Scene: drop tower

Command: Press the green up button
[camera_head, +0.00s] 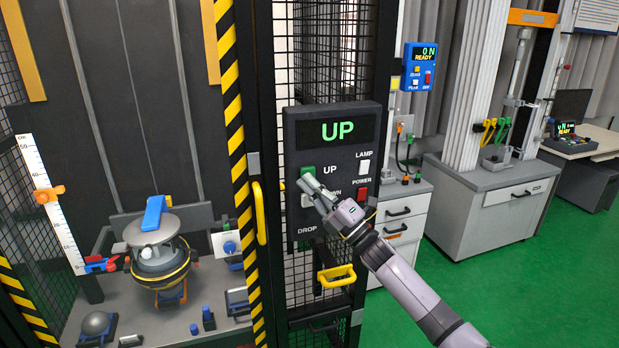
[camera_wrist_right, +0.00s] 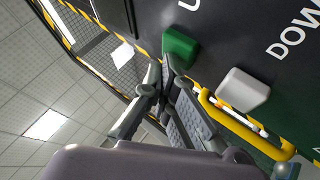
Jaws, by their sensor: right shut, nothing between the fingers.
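The dark control panel (camera_head: 334,225) hangs on the mesh frame in the middle, and its display (camera_head: 337,131) reads UP in green. The green up button (camera_head: 307,171) sits at its left beside the word UP. It also shows in the right wrist view (camera_wrist_right: 180,47). My right gripper (camera_head: 308,183) is shut and empty, its tips at the lower part of the green button. In the right wrist view the fingertips (camera_wrist_right: 167,68) are close to the button; I cannot tell whether they touch. My left gripper is not in view.
A pale button (camera_head: 308,200) lies just below the green one, partly behind my gripper. A white lamp switch (camera_head: 364,167) and red power switch (camera_head: 361,193) are at the panel's right. Yellow handles (camera_head: 336,276) stick out below. Green floor is open at right.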

